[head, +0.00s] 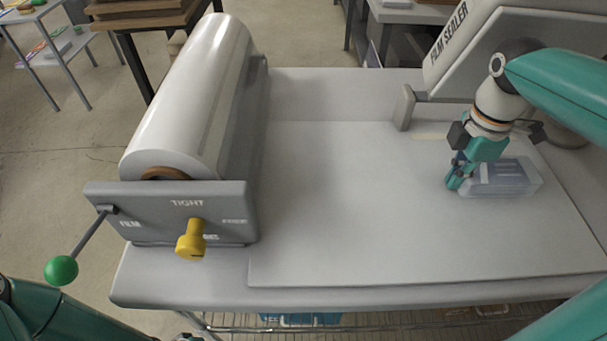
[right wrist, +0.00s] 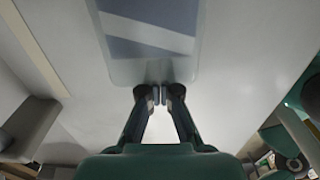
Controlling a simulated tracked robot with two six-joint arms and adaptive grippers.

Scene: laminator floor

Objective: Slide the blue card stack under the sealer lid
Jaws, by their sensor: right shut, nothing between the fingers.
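The blue card stack (head: 508,178) lies flat on the right part of the pale worktop, inside clear film. It also shows in the right wrist view (right wrist: 150,48), with a pale diagonal band. The sealer lid (head: 490,45), marked FILM SEALER, is raised and tilted at the back right. My right gripper (head: 454,182) is shut and empty at the left end of the stack. In the right wrist view its fingertips (right wrist: 159,96) are at the film's near edge; I cannot tell whether they touch it.
A large white film roll (head: 190,95) stands at the left, with a yellow knob (head: 190,240) and a green-balled lever (head: 61,270). A grey upright block (head: 404,108) stands by the lid. The worktop's middle (head: 340,200) is clear.

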